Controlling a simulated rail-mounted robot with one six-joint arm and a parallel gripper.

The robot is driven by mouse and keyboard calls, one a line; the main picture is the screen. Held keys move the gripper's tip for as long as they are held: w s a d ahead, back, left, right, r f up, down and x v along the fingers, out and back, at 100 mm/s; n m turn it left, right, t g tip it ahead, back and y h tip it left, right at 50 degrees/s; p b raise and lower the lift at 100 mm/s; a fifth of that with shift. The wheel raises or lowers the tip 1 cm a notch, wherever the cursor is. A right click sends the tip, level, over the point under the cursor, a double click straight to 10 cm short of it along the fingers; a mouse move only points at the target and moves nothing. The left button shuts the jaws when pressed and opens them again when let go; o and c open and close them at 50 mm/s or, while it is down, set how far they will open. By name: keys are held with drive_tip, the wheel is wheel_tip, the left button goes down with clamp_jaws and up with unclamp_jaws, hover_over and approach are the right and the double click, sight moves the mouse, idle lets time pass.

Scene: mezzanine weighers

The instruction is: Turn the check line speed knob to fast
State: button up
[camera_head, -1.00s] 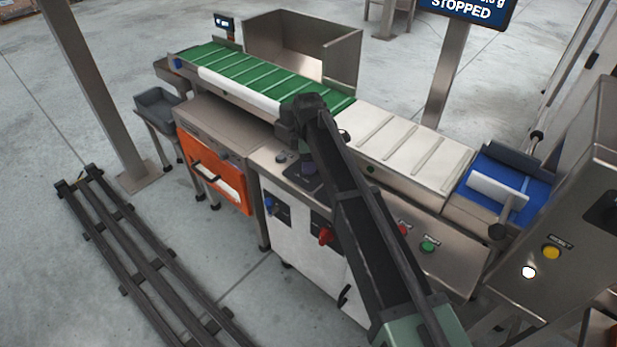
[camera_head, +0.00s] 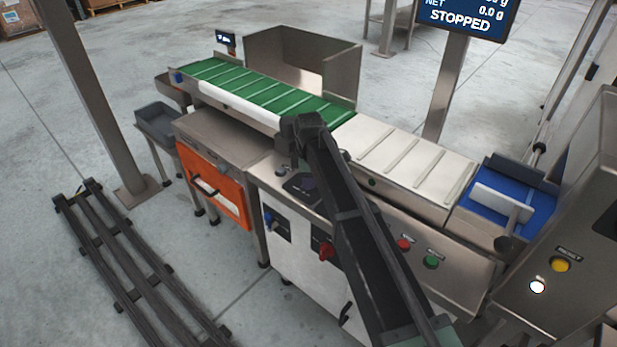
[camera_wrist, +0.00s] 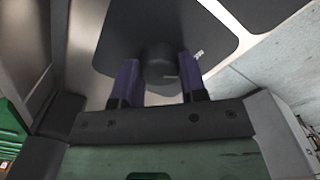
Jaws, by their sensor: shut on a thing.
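In the wrist view, a dark round knob (camera_wrist: 160,62) with a small light mark sits on a black plate (camera_wrist: 205,18). My gripper (camera_wrist: 161,78) has its two purple fingers on either side of the knob, shut on it. In the head view my gripper (camera_head: 306,184) reaches down to the top of the steel cabinet (camera_head: 262,176), over the dark plate (camera_head: 296,189). My arm hides most of the knob there. I cannot read the knob's setting or any label.
A display (camera_head: 462,18) reads STOPPED. A red button (camera_head: 404,244) and a green button (camera_head: 431,262) are on the cabinet front, with a red rotary switch (camera_head: 326,251) to the left. The green belt (camera_head: 258,88) and white belt (camera_head: 405,160) run behind my gripper.

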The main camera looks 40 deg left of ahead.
drive_tip(key=m, duration=0.5)
drive_tip(key=shift+m, duration=0.3)
drive_tip(key=m, duration=0.5)
drive_tip(key=shift+m, duration=0.4)
drive_tip(key=o, duration=0.9)
wheel_tip(320, 180, up, 11)
drive_tip(key=p, duration=1)
drive_tip(key=shift+f+p, duration=0.1)
drive_tip(key=shift+p, duration=0.3)
